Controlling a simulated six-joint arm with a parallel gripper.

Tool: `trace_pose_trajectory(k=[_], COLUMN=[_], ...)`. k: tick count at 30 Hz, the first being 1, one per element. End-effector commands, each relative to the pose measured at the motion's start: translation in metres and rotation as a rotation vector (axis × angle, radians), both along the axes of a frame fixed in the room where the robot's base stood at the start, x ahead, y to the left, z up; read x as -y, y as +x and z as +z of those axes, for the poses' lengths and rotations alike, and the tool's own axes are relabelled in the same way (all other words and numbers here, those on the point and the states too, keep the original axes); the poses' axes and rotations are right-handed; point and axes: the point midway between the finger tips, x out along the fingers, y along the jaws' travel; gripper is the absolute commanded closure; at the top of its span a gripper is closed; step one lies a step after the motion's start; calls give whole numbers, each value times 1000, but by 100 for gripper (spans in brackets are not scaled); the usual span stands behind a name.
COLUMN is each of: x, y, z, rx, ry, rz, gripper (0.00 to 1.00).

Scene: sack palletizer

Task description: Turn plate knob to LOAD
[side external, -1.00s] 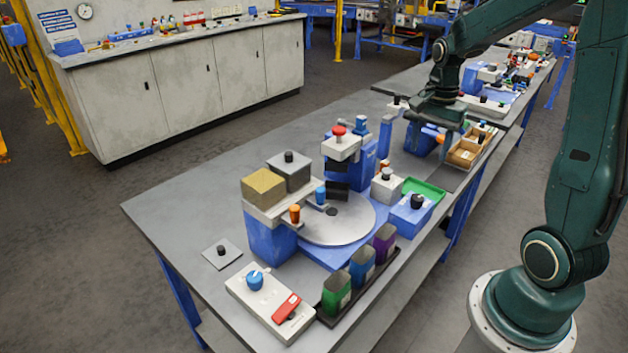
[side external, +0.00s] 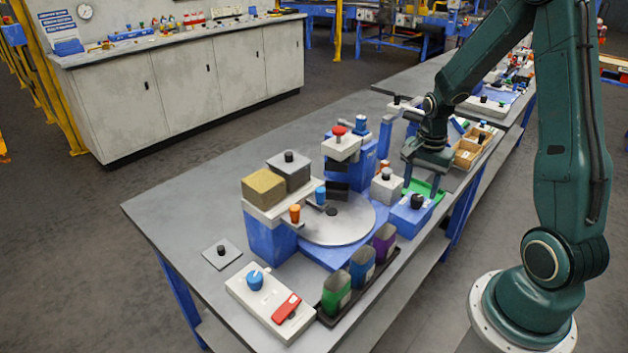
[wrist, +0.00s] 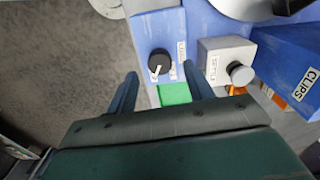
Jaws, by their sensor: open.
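A blue box (side external: 410,216) with a black knob (side external: 416,201) on top stands at the table's right edge in the side view. The wrist view shows this black knob (wrist: 160,64) with a white pointer angled down and left. My gripper (side external: 420,184) is above the green tray (side external: 437,192), just behind the blue box. In the wrist view my gripper (wrist: 163,75) is open and empty, its two fingers apart, with the knob showing between and beyond the tips. I see no contact with the knob.
A grey box (wrist: 222,58) with a dark round knob stands close beside the blue box. A round plate (side external: 345,225) lies left of it. Coloured bins (side external: 362,268) stand in front.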

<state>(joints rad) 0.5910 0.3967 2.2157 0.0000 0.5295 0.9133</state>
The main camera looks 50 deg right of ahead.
Motion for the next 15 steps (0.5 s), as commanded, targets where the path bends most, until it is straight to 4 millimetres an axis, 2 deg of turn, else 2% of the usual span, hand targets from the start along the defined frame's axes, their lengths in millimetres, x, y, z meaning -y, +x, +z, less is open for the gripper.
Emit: trace_pose_trajectory(k=[6,15], x=[0,0], y=[0,0], z=[-21,-30], rx=[-1,0], ry=[1,0], rz=[0,0], gripper=[48,48])
